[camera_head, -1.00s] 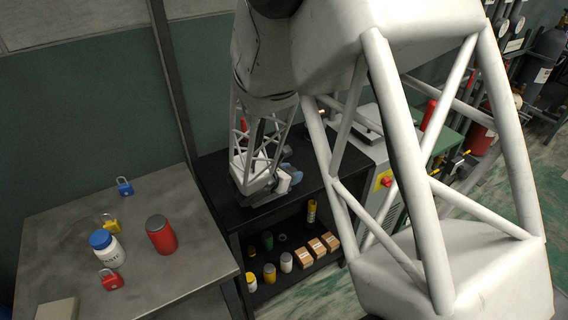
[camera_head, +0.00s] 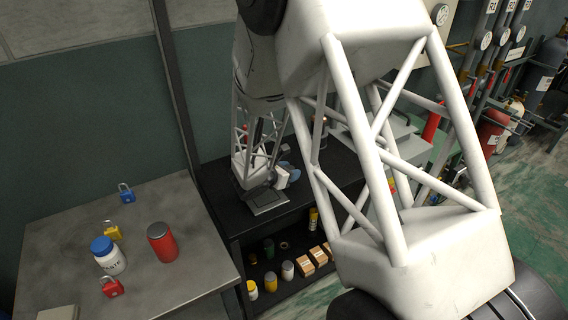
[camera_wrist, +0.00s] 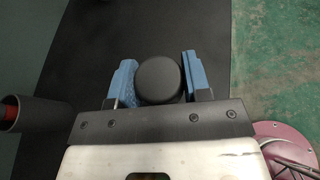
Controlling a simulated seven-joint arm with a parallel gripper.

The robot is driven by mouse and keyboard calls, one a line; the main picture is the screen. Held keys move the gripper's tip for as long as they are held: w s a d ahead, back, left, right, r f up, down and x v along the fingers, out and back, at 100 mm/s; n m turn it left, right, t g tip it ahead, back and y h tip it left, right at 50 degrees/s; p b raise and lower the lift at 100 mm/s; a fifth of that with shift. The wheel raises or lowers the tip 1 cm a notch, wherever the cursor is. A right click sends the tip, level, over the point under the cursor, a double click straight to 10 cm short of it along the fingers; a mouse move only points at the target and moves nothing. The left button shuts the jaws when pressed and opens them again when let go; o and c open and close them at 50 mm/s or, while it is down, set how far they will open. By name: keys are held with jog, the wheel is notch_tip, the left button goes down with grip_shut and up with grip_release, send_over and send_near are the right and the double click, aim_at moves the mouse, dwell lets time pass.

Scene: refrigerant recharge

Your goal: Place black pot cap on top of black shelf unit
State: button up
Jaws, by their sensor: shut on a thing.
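The black pot cap (camera_wrist: 160,78) is a round, dark piece between the two blue fingers in the wrist view. My gripper (camera_wrist: 158,75) is shut on it. The black shelf unit's top (camera_wrist: 200,25) is the dark surface under and beyond the cap. In the head view, my gripper (camera_head: 290,172) is over the shelf unit's top (camera_head: 222,192), and my own arm hides the cap there. The height between the cap and the top cannot be told.
A grey table (camera_head: 60,240) at left holds a red can (camera_head: 162,243), a white jar (camera_head: 108,256) and padlocks. The shelf's lower level holds bottles and small boxes (camera_head: 304,268). A dark cylinder (camera_wrist: 32,113) stands left of my gripper. Green floor (camera_wrist: 275,60) lies right.

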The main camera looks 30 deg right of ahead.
jog(key=w+d, duration=0.1)
jog(key=w, duration=0.2)
jog(key=w+d, duration=0.1)
jog(key=w, duration=0.2)
jog(key=w+d+f, duration=0.1)
jog(key=w, duration=0.2)
jog(key=shift+w+d, duration=0.25)
jog(key=shift+d, duration=0.05)
jog(key=shift+f, duration=1.7)
jog(key=shift+f, duration=0.15)
jog(key=o, duration=0.9)
jog(key=shift+v, duration=6.1)
